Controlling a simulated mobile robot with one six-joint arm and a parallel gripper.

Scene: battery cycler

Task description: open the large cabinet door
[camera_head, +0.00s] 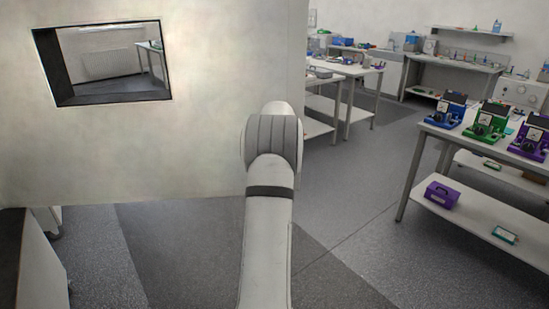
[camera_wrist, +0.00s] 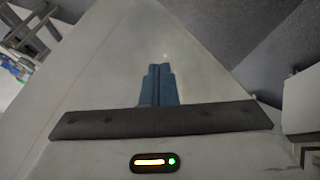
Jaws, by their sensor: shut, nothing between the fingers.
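A large pale panel (camera_head: 200,140) with a small dark-framed window (camera_head: 103,62) fills the left half of the head view; it looks like the large cabinet door. Floor shows below its lower edge. I see no handle on it, and I cannot tell how far it is open. My arm rises in front of its right edge, and my gripper is hidden in that view. In the wrist view my gripper (camera_wrist: 159,70) is shut and empty, its blue fingers together. A broad pale surface (camera_wrist: 130,45), probably the same panel, lies beyond them; I cannot tell whether they touch.
At the right stands a bench (camera_head: 440,135) with blue, green and purple devices on top and a purple box (camera_head: 441,195) on its lower shelf. More tables (camera_head: 345,68) stand farther back. A dark-topped unit (camera_head: 28,255) is at lower left. The floor (camera_head: 350,200) between is clear.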

